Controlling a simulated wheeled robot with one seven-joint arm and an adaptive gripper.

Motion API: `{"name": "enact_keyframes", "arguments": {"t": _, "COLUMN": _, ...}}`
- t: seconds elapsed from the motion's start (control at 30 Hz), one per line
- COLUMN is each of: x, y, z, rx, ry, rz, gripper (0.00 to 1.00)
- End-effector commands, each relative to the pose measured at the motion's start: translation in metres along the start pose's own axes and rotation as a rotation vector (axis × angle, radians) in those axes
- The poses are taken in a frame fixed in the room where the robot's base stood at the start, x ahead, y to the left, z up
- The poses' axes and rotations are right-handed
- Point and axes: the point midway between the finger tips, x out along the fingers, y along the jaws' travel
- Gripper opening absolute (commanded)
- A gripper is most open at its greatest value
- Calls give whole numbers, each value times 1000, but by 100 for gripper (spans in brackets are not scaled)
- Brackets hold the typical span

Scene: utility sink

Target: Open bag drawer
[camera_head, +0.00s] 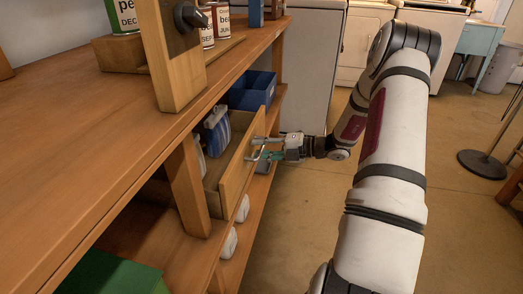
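The wooden drawer (242,165) sits under the bench top and stands pulled out part of the way. Its front panel faces right, and its inside shows from above. A blue and white item (217,133), perhaps a bag, stands in the drawer. My gripper (262,148) is at the outer face of the drawer front, close to its upper part, where the handle appears to be. The fingers seem to reach the handle. The view is too small to tell whether they are closed on it.
A blue bin (252,91) stands on the shelf behind the drawer. Cans (124,16) stand on the bench top (90,120). White items (229,242) lie on the lower shelf. A stand with a round base (482,164) is at the right. The floor beside my arm is clear.

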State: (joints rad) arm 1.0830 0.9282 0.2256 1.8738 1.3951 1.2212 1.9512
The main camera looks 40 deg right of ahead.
Motion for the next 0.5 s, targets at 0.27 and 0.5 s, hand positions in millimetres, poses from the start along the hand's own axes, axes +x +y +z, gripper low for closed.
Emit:
{"name": "enact_keyframes", "arguments": {"t": 0.27, "x": 0, "y": 0, "z": 0, "rx": 0, "ry": 1, "rz": 0, "gripper": 0}}
{"name": "enact_keyframes", "arguments": {"t": 0.5, "x": 0, "y": 0, "z": 0, "rx": 0, "ry": 1, "rz": 0, "gripper": 0}}
